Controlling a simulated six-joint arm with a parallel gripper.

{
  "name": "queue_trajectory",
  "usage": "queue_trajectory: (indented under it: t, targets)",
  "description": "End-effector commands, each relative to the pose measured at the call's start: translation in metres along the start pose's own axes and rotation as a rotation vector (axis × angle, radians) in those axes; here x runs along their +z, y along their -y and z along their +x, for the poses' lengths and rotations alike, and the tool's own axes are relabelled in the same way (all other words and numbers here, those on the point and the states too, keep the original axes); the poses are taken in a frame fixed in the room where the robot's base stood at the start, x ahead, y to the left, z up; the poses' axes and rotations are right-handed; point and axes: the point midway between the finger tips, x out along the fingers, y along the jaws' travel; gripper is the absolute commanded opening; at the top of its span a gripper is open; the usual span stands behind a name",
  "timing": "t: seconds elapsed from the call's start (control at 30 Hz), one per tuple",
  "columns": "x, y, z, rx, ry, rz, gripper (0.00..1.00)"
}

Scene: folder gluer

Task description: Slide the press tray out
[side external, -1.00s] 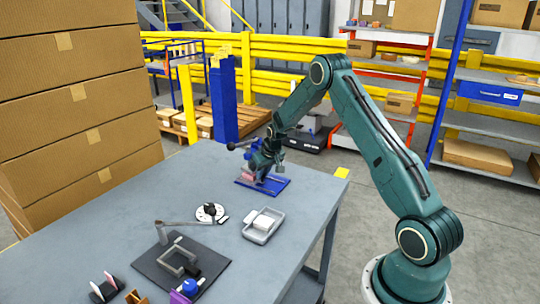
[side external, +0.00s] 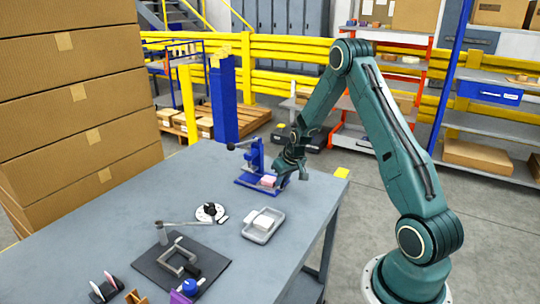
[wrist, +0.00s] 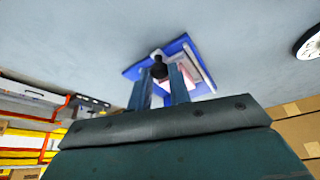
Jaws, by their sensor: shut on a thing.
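The blue press (side external: 256,158) stands upright on its blue base plate (side external: 248,185) near the table's back edge. A pink piece (side external: 268,181) sits low in front of the press post, on the press tray, which is too small to make out clearly. My gripper (side external: 286,173) is low at the right side of the press. In the wrist view, a dark knob (wrist: 159,70) is between the two fingers of my gripper (wrist: 160,82), which is shut on it. The blue base (wrist: 135,70) and part of the pink piece (wrist: 175,74) show beyond; the fingers hide the rest.
A grey tray with a white block (side external: 262,222) is in front of the press. A round white dial (side external: 210,212) and a dark mat with a clamp-like fixture (side external: 180,264) lie nearer. Stacked cartons (side external: 80,100) stand left.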

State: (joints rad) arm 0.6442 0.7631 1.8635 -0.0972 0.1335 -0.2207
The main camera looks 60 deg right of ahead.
Motion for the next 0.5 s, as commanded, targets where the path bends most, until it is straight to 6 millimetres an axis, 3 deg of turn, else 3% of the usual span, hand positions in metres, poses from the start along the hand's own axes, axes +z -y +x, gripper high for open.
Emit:
queue_trajectory:
  t: [0.4,0.43,0.5]
  targets:
    - [0.0086,-0.0049,-0.0035,0.005,0.005,0.003,0.00]
    - [0.0086,-0.0049,-0.0035,0.005,0.005,0.003,0.25]
    - [0.0084,-0.0048,-0.0035,0.004,0.004,0.003,0.39]
